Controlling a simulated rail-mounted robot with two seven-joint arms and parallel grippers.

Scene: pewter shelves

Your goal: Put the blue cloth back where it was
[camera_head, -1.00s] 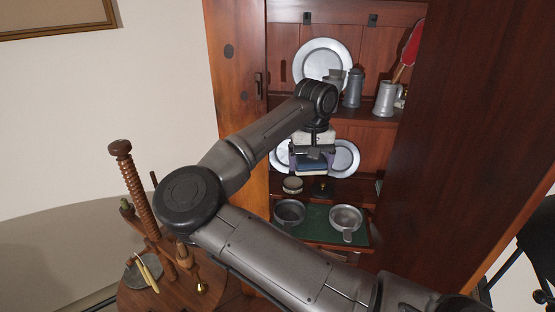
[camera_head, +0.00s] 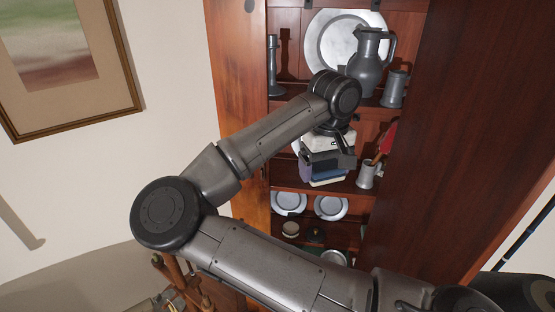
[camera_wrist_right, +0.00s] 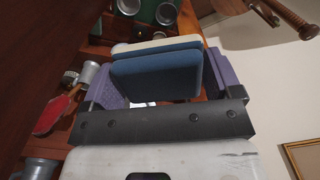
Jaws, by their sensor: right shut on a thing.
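The blue cloth (camera_head: 328,176) is a folded, flat stack, with a cream layer showing along one edge in the right wrist view. My right gripper (camera_head: 320,168) is shut on it. In the right wrist view the gripper's purple finger pads press on opposite sides of the cloth (camera_wrist_right: 157,75). The cloth is held in front of the open cupboard, at about the height of the middle shelf (camera_head: 286,178). My wrist hides part of that shelf. My left gripper is not in view.
A pewter mug (camera_head: 367,174) and a red paddle-like thing (camera_head: 387,140) stand just right of the gripper. Above are a jug (camera_head: 370,62), a large plate (camera_head: 322,38), a candlestick (camera_head: 273,65) and a tankard (camera_head: 395,90). Two plates stand below. The cupboard door (camera_head: 480,110) bounds the right.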

